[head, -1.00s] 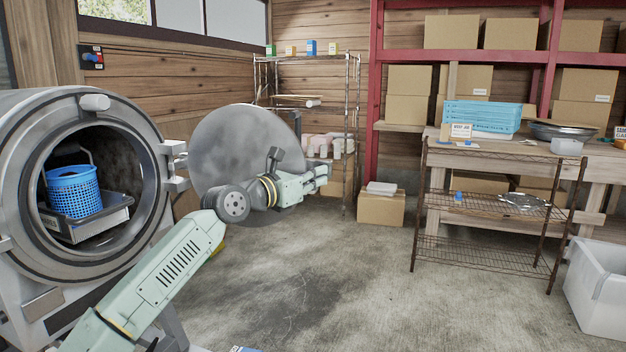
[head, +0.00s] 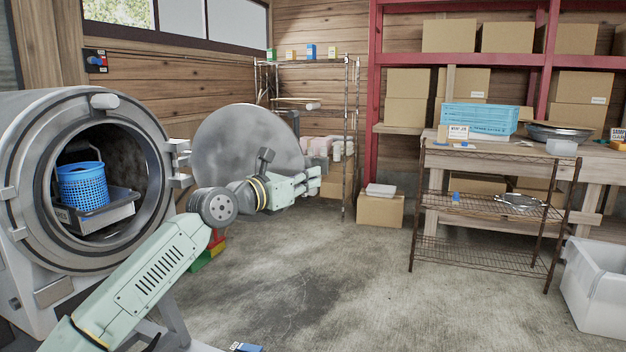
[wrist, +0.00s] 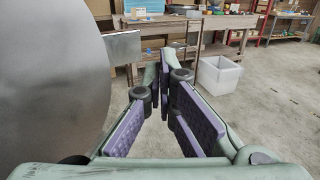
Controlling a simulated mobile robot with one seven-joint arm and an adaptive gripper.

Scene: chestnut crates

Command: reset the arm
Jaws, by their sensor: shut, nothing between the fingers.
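My arm reaches up from the lower left in the head view, bent at the elbow, with my gripper (head: 312,180) pointing right in front of the round steel door. In the wrist view my gripper (wrist: 165,75) shows with its fingers together and nothing between them. The round grey door (head: 240,140) stands open beside the steel chamber (head: 30,130); it also fills the left of the wrist view (wrist: 50,80).
A wire rack (head: 490,200) and a wooden workbench (head: 600,165) with a blue crate (head: 480,118) stand at the right. A white bin (head: 595,280) is on the floor at the right edge. Open concrete floor (head: 330,270) lies in the middle.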

